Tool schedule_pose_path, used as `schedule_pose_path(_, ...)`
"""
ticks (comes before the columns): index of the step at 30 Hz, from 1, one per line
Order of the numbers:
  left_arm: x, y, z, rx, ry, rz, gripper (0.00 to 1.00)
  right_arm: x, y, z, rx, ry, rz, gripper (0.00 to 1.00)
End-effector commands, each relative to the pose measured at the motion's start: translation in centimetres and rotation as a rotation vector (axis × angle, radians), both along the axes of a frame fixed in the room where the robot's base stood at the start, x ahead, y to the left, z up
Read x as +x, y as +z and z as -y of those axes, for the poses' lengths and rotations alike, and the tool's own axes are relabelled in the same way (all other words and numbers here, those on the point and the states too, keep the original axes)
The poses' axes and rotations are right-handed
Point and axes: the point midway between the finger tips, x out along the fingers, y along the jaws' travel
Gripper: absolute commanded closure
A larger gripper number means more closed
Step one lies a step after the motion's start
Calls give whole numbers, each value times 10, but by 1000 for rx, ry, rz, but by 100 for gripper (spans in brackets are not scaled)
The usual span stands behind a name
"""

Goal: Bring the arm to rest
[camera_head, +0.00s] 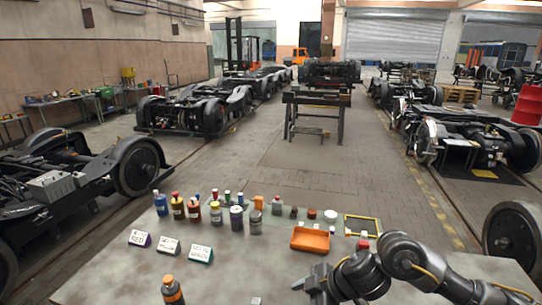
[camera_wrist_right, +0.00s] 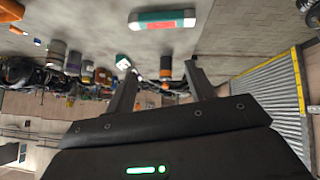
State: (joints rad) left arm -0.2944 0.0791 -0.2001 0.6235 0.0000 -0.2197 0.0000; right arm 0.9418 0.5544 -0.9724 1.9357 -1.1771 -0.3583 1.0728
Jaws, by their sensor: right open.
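My right arm comes in from the right in the head view and reaches over the grey table (camera_head: 110,272). My right gripper (camera_head: 312,284) is low over the table's front part, left of the arm's bend. In the right wrist view its two fingers stand apart, and the gripper (camera_wrist_right: 161,67) is open with nothing held between them. A bottle with orange and dark bands (camera_wrist_right: 165,70) shows beyond the fingertips; its distance is hard to tell. My left gripper is not in view.
Several bottles, including a blue one (camera_head: 161,203), and small jars line the table's back. An orange tray (camera_head: 310,240) and a yellow-edged frame (camera_head: 362,226) are near my right arm. Label blocks (camera_head: 169,246) and an orange-capped bottle (camera_head: 172,290) stand at left. The front middle is mostly clear.

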Motion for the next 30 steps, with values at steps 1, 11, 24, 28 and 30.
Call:
schedule_pose_path(1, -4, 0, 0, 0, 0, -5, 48, -8, -5, -14, 45, -5, 19, 46)
schedule_pose_path(11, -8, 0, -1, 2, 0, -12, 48, -35, -12, -42, 305, -381, 170, 46)
schedule_pose_path(24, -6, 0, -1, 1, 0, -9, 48, -156, -112, 114, 11, -1091, -163, 46)
schedule_pose_path(28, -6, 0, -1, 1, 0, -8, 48, -196, -128, 141, -74, -1175, -264, 46)
schedule_pose_path(30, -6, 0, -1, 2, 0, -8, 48, -217, -134, 152, -114, -1210, -312, 46)
